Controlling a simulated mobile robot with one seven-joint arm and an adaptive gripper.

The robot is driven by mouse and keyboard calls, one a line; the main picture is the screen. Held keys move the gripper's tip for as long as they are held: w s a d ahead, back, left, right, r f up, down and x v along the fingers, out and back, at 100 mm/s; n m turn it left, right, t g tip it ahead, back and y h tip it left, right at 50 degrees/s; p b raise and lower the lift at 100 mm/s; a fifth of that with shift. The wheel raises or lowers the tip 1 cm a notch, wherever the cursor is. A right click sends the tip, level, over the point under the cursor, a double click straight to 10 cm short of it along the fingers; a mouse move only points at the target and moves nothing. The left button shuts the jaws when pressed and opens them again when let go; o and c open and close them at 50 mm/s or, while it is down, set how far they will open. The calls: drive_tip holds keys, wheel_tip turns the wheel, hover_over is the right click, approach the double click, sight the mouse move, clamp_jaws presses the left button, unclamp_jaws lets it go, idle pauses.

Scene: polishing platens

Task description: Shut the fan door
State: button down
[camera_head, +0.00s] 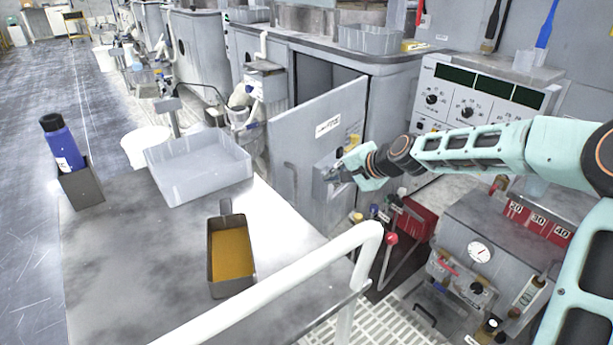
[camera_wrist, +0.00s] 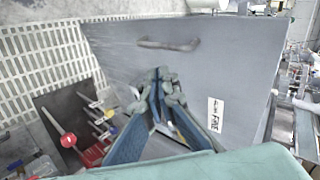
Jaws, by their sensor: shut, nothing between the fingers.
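The fan door (camera_head: 303,125) is a flat grey panel, swung out from its grey cabinet (camera_head: 395,85), with a dark gap behind its top edge. It carries a white label. In the wrist view the door (camera_wrist: 245,65) fills much of the picture, with a grey bar handle (camera_wrist: 168,44) and the label (camera_wrist: 216,112) reading "FAN". My gripper (camera_head: 333,175) is in front of the door's face, near its lower right part. In the wrist view my gripper (camera_wrist: 160,78) has its fingertips together and empty. I cannot tell whether the fingertips touch the door.
A steel table (camera_head: 110,255) with a grey tray (camera_head: 200,170) and a pan of yellow material (camera_head: 230,262) stands at left. A white rail (camera_head: 290,280) crosses the front. A red box (camera_head: 418,222) and a gauge unit (camera_head: 480,250) crowd the area below my arm.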

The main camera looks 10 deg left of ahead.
sight(273, 156)
drive_tip(key=w+a+f+m+y+b, duration=0.1)
drive_tip(key=w+a+f+b, duration=0.3)
drive_tip(key=w+a, duration=0.4)
drive_tip(key=shift+w+a+f+m, duration=0.3)
drive_tip(key=shift+a, duration=0.55)
drive_tip(key=w+a+p, duration=0.4)
drive_tip(key=w+a, duration=0.2)
drive_tip(key=a, duration=0.6)
drive_tip(key=shift+a+p, duration=0.3)
drive_tip(key=shift+p, duration=0.1)
drive_tip(key=shift+s+d, duration=0.1)
drive_tip(key=shift+d, duration=0.05)
